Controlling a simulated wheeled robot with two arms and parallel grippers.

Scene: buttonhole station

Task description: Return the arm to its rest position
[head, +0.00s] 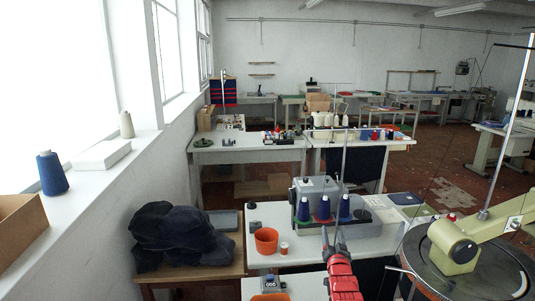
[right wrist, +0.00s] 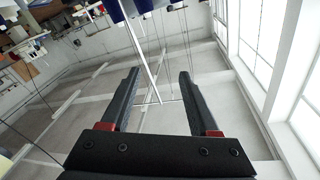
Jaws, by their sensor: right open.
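My right gripper (head: 332,236) shows in the head view at the lower middle, red and dark, raised in front of the grey sewing machine on the white table. In the right wrist view its two dark fingers (right wrist: 158,78) stand wide apart with nothing between them. Beyond the fingers are the ceiling, thin rods and the windows. Dark blue thread cones (right wrist: 116,10) hang into the top edge of that view. My left gripper is not in the head view.
The grey machine carries blue cones (head: 324,208). An orange cup (head: 266,241) and a small spool (head: 284,248) stand on the white table (head: 262,213). Dark cloth (head: 178,235) lies piled at left. A green-yellow arm machine (head: 455,245) stands right. Thin upright rods rise near the gripper.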

